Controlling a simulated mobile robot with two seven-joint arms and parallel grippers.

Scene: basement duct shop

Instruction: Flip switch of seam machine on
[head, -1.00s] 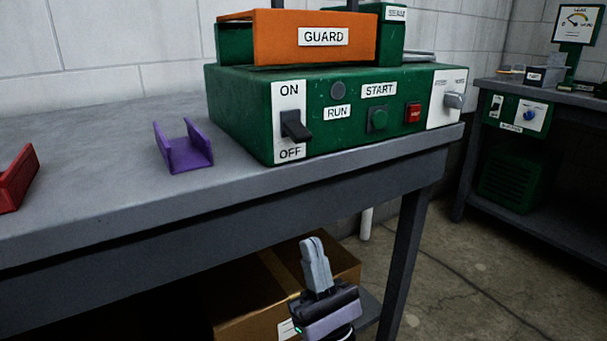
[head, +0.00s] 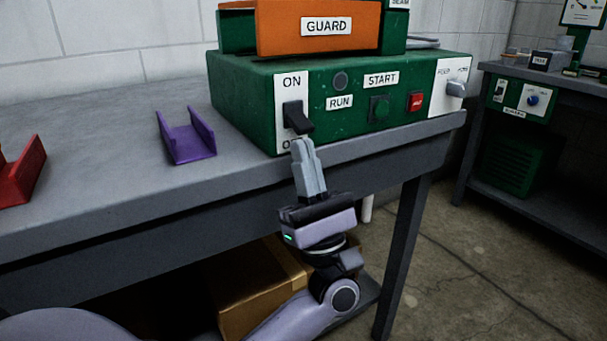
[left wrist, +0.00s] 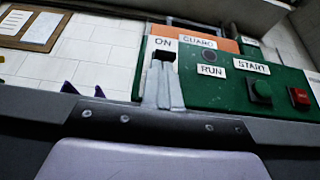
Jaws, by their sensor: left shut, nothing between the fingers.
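The seam machine (head: 350,140) is a green box on the grey bench with an orange guard (head: 285,40) on top. Its black switch lever (head: 297,117) sits on a white ON/OFF plate and juts outward and slightly down. My left gripper (head: 301,146) is shut and empty, pointing up, its tips just below the lever and over the OFF label. In the left wrist view, the shut fingers (left wrist: 163,72) point up at the lever below the ON label; I cannot tell whether they touch it. My right gripper is out of view.
A cardboard box (head: 240,300) is under the bench. A green START button (head: 379,109) and red button (head: 415,101) are right of the switch.

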